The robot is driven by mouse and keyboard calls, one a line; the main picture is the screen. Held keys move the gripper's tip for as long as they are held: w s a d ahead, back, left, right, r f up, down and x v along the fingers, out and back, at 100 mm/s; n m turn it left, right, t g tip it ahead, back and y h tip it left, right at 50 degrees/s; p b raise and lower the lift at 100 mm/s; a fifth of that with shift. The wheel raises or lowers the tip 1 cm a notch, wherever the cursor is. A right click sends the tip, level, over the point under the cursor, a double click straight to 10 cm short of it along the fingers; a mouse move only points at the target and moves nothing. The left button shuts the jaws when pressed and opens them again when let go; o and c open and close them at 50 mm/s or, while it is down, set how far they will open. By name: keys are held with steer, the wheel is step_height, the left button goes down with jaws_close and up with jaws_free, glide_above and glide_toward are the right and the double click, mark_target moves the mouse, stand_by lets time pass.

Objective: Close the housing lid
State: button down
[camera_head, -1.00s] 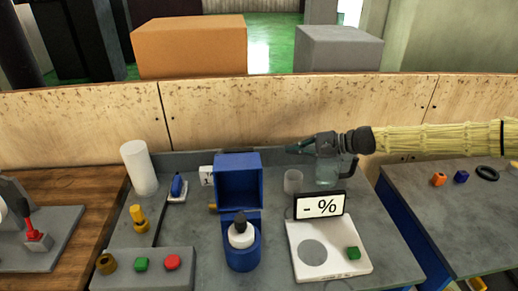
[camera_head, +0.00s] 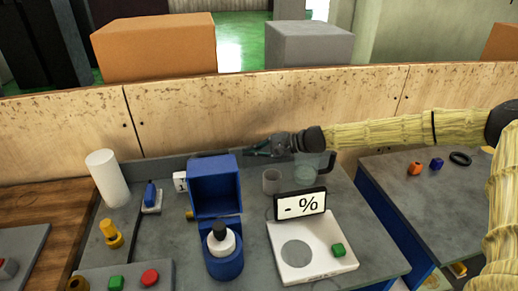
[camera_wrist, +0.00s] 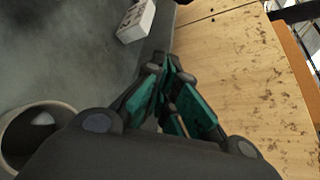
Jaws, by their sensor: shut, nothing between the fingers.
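The blue housing (camera_head: 225,262) stands on the grey bench. Its box-like blue lid (camera_head: 214,187) is raised upright behind it, so the housing is open. A white bottle with a dark cap (camera_head: 221,239) stands in the housing. My gripper (camera_head: 252,152) is at the back of the bench, right of the lid and a little apart from it, pointing left. Its fingers are shut and empty. In the wrist view my gripper (camera_wrist: 168,72) shows closed fingers between the bench top and the wooden panel. The lid does not show in the wrist view.
A grey cup (camera_head: 271,182) and a clear jug (camera_head: 310,175) stand below my arm. A white numbered block (camera_head: 180,182) is left of the lid. The wooden panel (camera_head: 200,115) closes the back.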

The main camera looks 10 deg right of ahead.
steer(key=shift+s+a+r+p, duration=0.2)
steer(key=shift+a+p, duration=0.4)
steer(key=shift+a, duration=0.15)
steer(key=shift+s+a+r+p, duration=0.25)
steer(key=shift+a+p, duration=0.3)
steer(key=shift+a, duration=0.2)
steer(key=shift+s+a+r+p, duration=0.15)
steer(key=shift+s+a+p, duration=0.05)
steer(key=shift+a+p, duration=0.5)
steer(key=shift+a+b, duration=0.15)
steer(key=shift+b, duration=0.4)
steer(key=shift+s+d+r+b, duration=0.25)
steer(key=shift+r+b, duration=0.35)
steer(key=shift+b, duration=0.15)
